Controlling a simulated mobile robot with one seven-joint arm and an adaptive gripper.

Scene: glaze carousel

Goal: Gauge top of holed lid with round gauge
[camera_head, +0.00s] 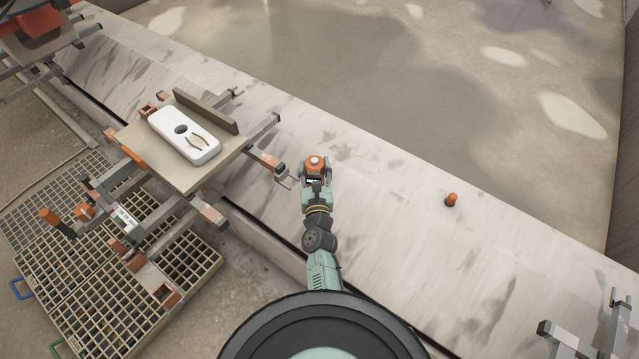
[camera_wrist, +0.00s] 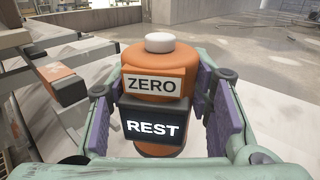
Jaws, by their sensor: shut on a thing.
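The white lid (camera_head: 170,121) lies on a beige board (camera_head: 180,181) on the carousel arm at the left. It has a dark round hole and a tan wishbone-like figure on its face. My gripper (camera_head: 315,176) is over the stone ledge, right of the board and apart from the lid. It is shut on the orange round gauge (camera_head: 314,162). In the wrist view the gauge (camera_wrist: 160,58) stands upright between the purple pads, with a white button on top, a ZERO label and a dark display reading REST. Its lower end is partly hidden.
A dark upright bar (camera_head: 206,110) runs along the board's far edge. Grey carousel arms with orange ends stick out towards my gripper. A small orange and dark object (camera_head: 451,200) stands on the ledge (camera_head: 400,240) at right. The ledge around it is clear.

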